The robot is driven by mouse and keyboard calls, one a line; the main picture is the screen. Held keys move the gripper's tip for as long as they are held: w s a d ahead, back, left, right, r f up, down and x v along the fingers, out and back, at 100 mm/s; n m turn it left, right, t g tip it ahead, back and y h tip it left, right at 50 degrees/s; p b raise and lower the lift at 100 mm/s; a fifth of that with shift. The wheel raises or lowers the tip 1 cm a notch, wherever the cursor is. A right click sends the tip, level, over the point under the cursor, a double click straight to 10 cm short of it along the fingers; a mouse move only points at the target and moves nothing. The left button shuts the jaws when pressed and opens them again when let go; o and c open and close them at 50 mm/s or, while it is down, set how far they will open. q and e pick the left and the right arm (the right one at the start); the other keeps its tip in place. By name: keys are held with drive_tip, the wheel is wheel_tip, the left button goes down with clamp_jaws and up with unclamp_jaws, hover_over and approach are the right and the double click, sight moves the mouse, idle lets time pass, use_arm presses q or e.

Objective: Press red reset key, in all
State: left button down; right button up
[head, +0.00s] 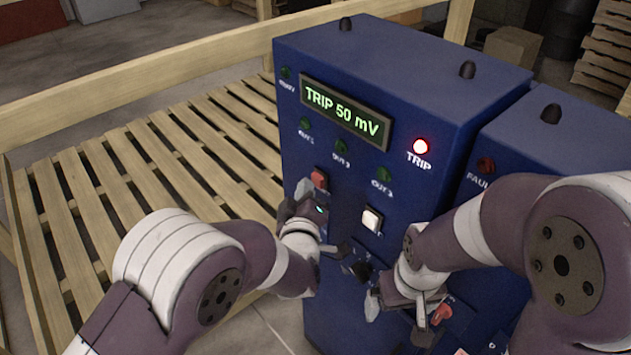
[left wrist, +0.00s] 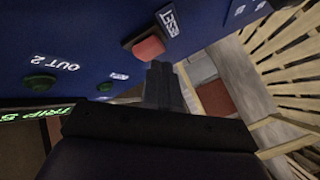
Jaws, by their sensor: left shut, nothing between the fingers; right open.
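The red key (head: 319,178) is on the front of the blue cabinet (head: 420,80), below the green lamps. The display (head: 345,112) reads "TRIP 50 mV" and the TRIP lamp (head: 421,146) glows red. My right gripper (head: 396,312) is open, low before the panel.
A white key (head: 372,219) sits right of the red one, with a dark knob (head: 361,270) below. Another red control (head: 441,313) is near my right gripper. A second blue cabinet (head: 540,140) stands at right. A wooden slatted platform (head: 150,165) with rails lies left.

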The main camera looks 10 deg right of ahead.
use_arm(q)
drive_tip(key=shift+w+d, duration=0.3)
drive_tip(key=shift+d, duration=0.1)
idle(0.6)
drive_tip(key=shift+a, duration=0.1)
drive_tip(key=shift+s+a+b, duration=0.35)
drive_tip(key=shift+s+a, duration=0.2)
drive_tip(key=shift+a, duration=0.1)
drive_tip(key=s+a, duration=0.1)
drive_tip(key=a, duration=0.1)
drive_tip(key=s+a, duration=0.2)
idle(0.5)
idle(0.6)
